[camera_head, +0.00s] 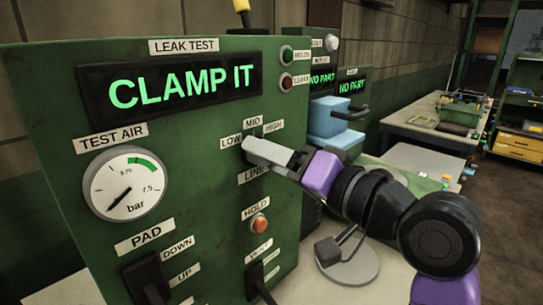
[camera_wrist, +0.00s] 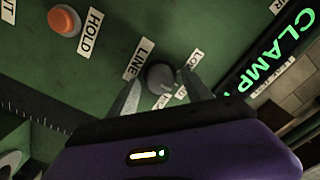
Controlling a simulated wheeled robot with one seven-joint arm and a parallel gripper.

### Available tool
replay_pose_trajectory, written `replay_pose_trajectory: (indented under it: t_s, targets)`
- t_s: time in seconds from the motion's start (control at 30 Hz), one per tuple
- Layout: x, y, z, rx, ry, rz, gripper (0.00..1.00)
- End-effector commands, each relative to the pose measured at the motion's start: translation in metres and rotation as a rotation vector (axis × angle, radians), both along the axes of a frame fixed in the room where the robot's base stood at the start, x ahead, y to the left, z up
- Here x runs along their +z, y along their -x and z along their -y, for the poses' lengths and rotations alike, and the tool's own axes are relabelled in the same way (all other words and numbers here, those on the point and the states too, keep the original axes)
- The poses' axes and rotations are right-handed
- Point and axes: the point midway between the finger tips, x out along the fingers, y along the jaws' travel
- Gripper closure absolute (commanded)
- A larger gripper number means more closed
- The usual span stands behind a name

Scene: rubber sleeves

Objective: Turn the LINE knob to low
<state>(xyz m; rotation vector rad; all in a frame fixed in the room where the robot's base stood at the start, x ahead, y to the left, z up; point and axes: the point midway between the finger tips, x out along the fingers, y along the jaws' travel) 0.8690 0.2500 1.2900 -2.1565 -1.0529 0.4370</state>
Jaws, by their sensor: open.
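The LINE knob (camera_wrist: 160,78) is a dark round knob on the green panel, seen in the wrist view between my two fingers. The labels LOW (camera_head: 231,141), MID (camera_head: 253,122) and HIGH (camera_head: 273,127) are set around it. My gripper (camera_head: 252,150) is at the knob in the head view and hides most of it there. In the wrist view my gripper (camera_wrist: 160,90) is open, with one finger on each side of the knob. I cannot tell whether the fingers touch it. The knob's pointer direction is not clear.
The orange HOLD button (camera_head: 259,224) is below the knob. The PAD lever (camera_head: 149,280) and another black lever (camera_head: 258,280) are lower on the panel. A pressure gauge (camera_head: 124,184) is at left. The display (camera_head: 175,87) reads CLAMP IT.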

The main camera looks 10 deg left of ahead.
Motion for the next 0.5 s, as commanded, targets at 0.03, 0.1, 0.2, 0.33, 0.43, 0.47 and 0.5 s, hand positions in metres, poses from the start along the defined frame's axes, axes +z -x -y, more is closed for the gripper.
replay_pose_trajectory:
  t_s: [0.03,0.1,0.2,0.33,0.43,0.47,0.5]
  targets:
    - [0.0,0.0001,0.0001,0.0,0.0,0.0,0.42]
    - [0.0,0.0001,0.0001,0.0,0.0,0.0,0.42]
    - [0.0,0.0002,0.0002,0.0,0.0,0.0,0.61]
    - [0.0,0.0002,0.0003,0.0,0.0,0.0,0.87]
    - [0.0,0.0002,0.0003,0.0,0.0,0.0,1.0]
    - [0.0,0.0002,0.0003,0.0,0.001,0.001,1.0]
    - [-0.0001,0.0003,0.0004,0.0,0.001,0.002,1.0]
